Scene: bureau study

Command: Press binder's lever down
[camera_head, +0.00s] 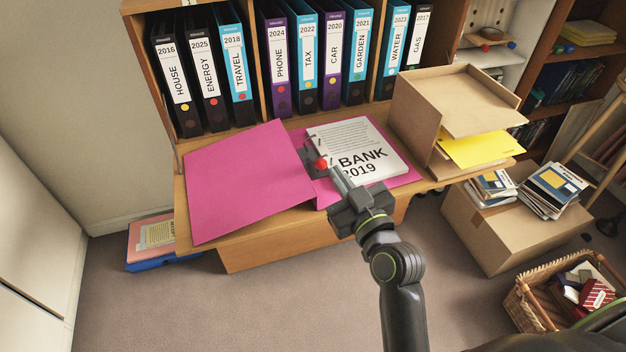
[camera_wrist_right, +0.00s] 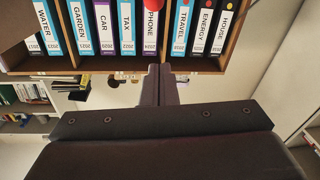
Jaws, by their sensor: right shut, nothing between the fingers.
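The pink binder (camera_head: 250,178) lies open on the desk board, its left cover spread flat. A stack of white paper (camera_head: 371,162) marked BANK 2019 lies on its right side. The binder's lever shows a red knob (camera_head: 321,162) beside the ring mechanism, at the left edge of the paper. My right gripper (camera_head: 335,173) is shut and empty, its fingertips close to the red knob. I cannot tell whether they touch it. In the right wrist view the shut fingers (camera_wrist_right: 160,72) point towards the shelf, which appears upside down. My left gripper is out of view.
Several upright binders (camera_head: 232,62) fill the shelf behind. A cardboard organiser (camera_head: 431,112) with yellow paper stands right of the pink binder. A cardboard box (camera_head: 500,232) with booklets and a wicker basket (camera_head: 525,300) stand on the floor at right.

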